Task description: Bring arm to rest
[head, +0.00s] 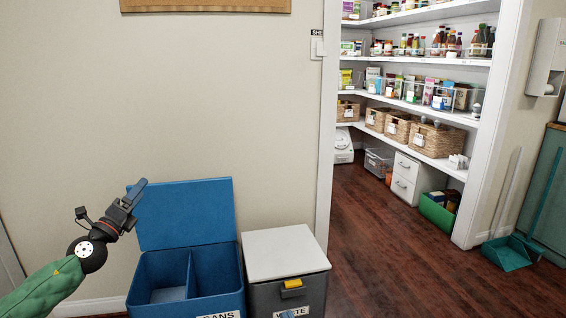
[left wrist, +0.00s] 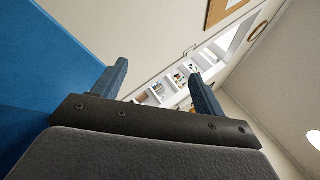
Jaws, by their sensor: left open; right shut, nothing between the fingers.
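My left gripper (head: 137,192) is raised at the left of the head view, in front of the wall and beside the open blue lid of a bin. It points up and to the right. In the left wrist view its two blue fingers (left wrist: 160,86) stand apart with nothing between them. Of my right gripper (head: 287,314), only a small blue-grey tip shows at the bottom edge, in front of the grey bin; the rest is out of the picture.
The blue two-compartment bin (head: 187,253) stands open below and right of my left gripper. A grey bin with a closed white lid (head: 284,252) stands beside it. Pantry shelves (head: 425,62) with jars and baskets are at the right. The wooden floor (head: 400,270) before them is clear.

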